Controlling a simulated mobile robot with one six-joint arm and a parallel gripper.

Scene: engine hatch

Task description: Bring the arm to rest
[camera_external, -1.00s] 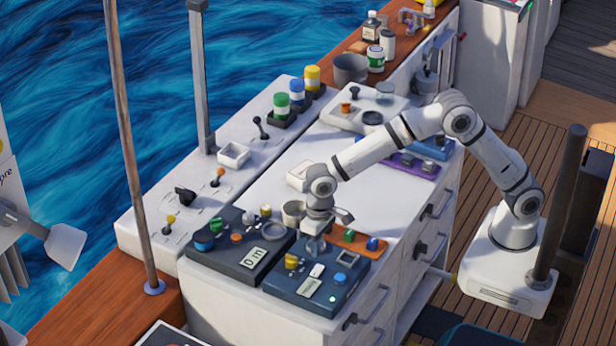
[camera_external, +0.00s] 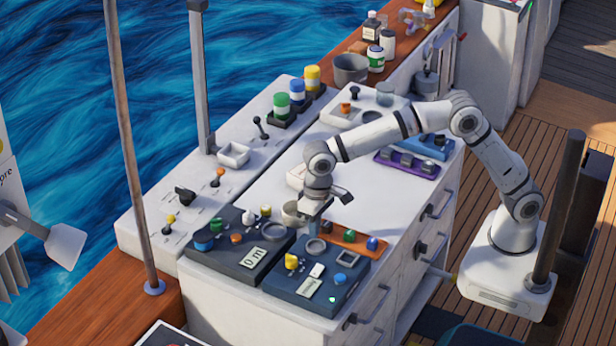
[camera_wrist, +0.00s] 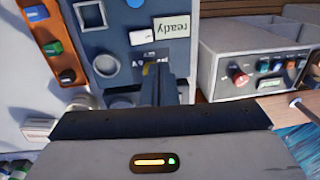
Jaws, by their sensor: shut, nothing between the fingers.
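My gripper (camera_external: 313,229) points down, its fingers shut and empty, above the back part of the front-right dark blue panel (camera_external: 296,292). A gap to the panel appears beneath the fingers, but its height is hard to judge. In the wrist view my gripper (camera_wrist: 158,72) shows as two dark fingers pressed together over the panel, hiding part of its lettering. A small display (camera_wrist: 172,27) there reads "ready". My arm stays bent, reaching left from its white base across the worktop.
The left dark panel (camera_external: 222,262) and an orange switch strip (camera_external: 345,237) lie close to my gripper. A small metal cup (camera_external: 291,214) stands just behind. Farther back are a pot (camera_external: 350,69) and coloured jars (camera_external: 297,92). The white worktop (camera_external: 375,205) has clear room.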

